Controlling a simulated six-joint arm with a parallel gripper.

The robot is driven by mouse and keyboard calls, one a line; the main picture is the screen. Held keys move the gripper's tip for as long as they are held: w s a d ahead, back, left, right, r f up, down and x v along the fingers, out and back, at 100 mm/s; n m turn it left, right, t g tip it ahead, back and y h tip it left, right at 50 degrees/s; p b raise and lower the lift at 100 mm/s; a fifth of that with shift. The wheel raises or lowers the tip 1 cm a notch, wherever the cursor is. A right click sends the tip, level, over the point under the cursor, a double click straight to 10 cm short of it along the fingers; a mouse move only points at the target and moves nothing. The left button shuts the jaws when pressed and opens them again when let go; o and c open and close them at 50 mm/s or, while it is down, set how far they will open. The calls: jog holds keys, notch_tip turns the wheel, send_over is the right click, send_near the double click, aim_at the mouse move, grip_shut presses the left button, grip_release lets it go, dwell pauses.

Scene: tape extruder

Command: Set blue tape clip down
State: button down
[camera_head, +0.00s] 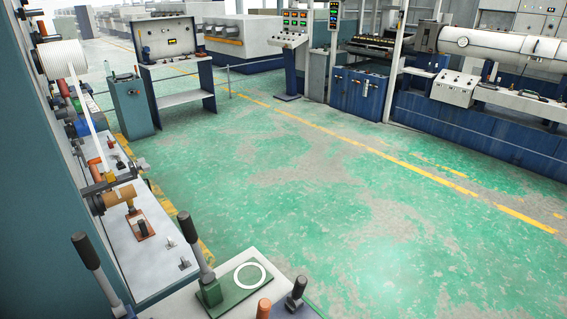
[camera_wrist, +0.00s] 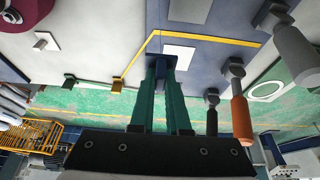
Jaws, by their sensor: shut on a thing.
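In the wrist view my gripper (camera_wrist: 161,64) reaches forward with its two green fingers close together. A small dark blue piece, which I take as the blue tape clip (camera_wrist: 162,68), shows between the fingertips; the fingers hide most of it. A white square (camera_wrist: 179,57) lies just beyond the fingertips, with a yellow line beside it. I cannot tell whether the clip touches the surface. I cannot make out my gripper in the head view.
A green clip (camera_wrist: 70,82) and a yellow clip (camera_wrist: 118,87) are left of my fingers. An orange-handled lever (camera_wrist: 241,120) and a grey-handled lever (camera_wrist: 298,55) stand to the right. In the head view a white ring (camera_head: 249,275) lies on a green plate.

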jog(key=a+f, duration=0.1)
jog(key=a, duration=0.1)
jog(key=a+f, duration=0.2)
jog(key=a, duration=0.1)
jog(key=shift+s+a+f, duration=0.25)
jog(key=shift+s+a, duration=0.1)
jog(key=shift+s, duration=0.05)
notch_tip(320, 180, down, 4)
jog(key=shift+a+f, duration=0.1)
jog(key=shift+a, duration=0.05)
jog(key=shift+f, duration=0.1)
jog(key=c, duration=0.9)
grip_release()
